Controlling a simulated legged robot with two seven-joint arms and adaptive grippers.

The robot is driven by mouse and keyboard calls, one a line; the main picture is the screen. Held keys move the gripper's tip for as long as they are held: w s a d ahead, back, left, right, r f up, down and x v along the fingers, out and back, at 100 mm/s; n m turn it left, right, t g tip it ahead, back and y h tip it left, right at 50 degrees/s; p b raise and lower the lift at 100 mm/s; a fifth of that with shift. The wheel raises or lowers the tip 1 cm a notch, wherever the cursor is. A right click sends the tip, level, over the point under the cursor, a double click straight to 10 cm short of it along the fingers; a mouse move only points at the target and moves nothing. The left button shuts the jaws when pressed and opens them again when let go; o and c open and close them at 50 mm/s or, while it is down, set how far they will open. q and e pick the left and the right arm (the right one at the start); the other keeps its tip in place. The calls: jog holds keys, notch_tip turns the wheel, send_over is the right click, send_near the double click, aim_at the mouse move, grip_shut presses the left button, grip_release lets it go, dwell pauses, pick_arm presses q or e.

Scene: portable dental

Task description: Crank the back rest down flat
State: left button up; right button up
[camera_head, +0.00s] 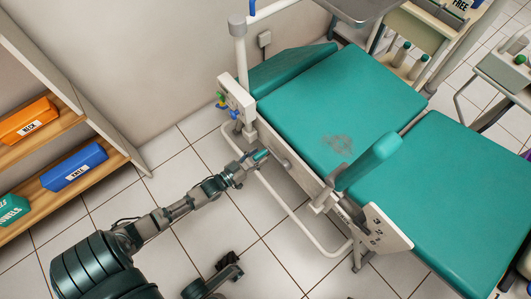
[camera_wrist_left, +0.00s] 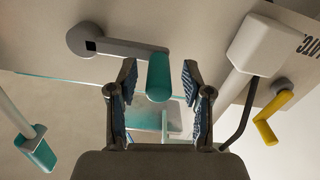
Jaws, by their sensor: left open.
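The treatment chair has teal cushions: a small end section (camera_head: 285,68), a middle section (camera_head: 320,105) and a right section (camera_head: 445,200). I cannot tell for sure which is the back rest or its exact angle. A crank with a grey arm and teal handle (camera_wrist_left: 160,77) sits on the chair's side; the handle shows in the head view (camera_head: 261,155). My left gripper (camera_head: 252,161) is open at this handle. In the left wrist view its fingers (camera_wrist_left: 160,92) stand either side of the handle, with gaps. My right gripper (camera_head: 229,267) seems to show, dark, low in the head view; its jaws are unclear.
A yellow crank (camera_wrist_left: 275,122) and a white box (camera_wrist_left: 262,45) are at right in the wrist view. A white tube rail (camera_head: 290,210) runs along the chair's side. A shelf (camera_head: 110,160) stands at left. The tiled floor between is clear.

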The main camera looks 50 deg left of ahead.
pick_arm(q)
jog(key=shift+w+d, duration=0.1)
jog(key=shift+w, duration=0.8)
jog(key=shift+r, duration=0.1)
grip_shut()
